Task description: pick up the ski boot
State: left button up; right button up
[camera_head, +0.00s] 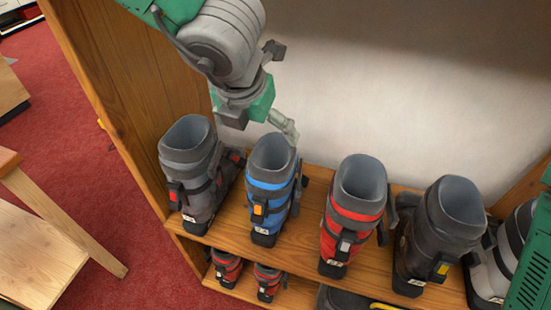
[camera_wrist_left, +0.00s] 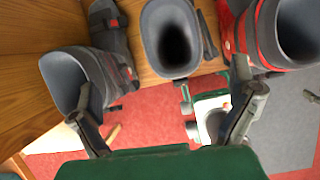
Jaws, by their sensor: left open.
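Several ski boots stand in a row on a wooden shelf (camera_head: 303,182). From the left they are a grey boot (camera_head: 188,175), a blue boot (camera_head: 270,188), a red boot (camera_head: 352,212), a dark grey boot (camera_head: 440,232) and a light grey boot (camera_head: 497,262). My left gripper (camera_head: 264,127) is open, above and just behind the blue boot's cuff. Its open fingers (camera_wrist_left: 162,85) also show in the left wrist view, with no boot held. A boot cuff (camera_wrist_left: 170,40) lies beyond them, a grey boot (camera_wrist_left: 65,75) at left and a red boot (camera_wrist_left: 250,35) at right. My right gripper is out of view.
Small red boots (camera_head: 268,282) stand on a lower shelf. The wooden side panel (camera_head: 110,90) rises at the left and a pale back wall (camera_head: 390,110) stands behind the boots. Red carpet (camera_head: 75,130) and wooden furniture (camera_head: 35,255) lie at the left.

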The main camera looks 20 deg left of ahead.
pick_arm(q)
jog(key=w+d, duration=0.1)
jog(key=b, duration=0.3)
send_near(276, 160)
jog(key=shift+n, duration=0.3)
jog(key=x, duration=0.2)
jog(key=b+x, duration=0.1)
jog(key=x, duration=0.1)
jog(key=shift+d+f, duration=0.15)
jog(key=shift+d, duration=0.1)
jog(key=shift+w+d+f, duration=0.1)
jog(key=shift+d+f, duration=0.1)
jog(key=shift+d, duration=0.05)
jog(key=shift+d+r, duration=0.1)
jog(key=shift+a, duration=0.4)
jog(key=c, duration=1.1)
jog(key=shift+a, duration=0.25)
jog(key=shift+c, duration=1.3)
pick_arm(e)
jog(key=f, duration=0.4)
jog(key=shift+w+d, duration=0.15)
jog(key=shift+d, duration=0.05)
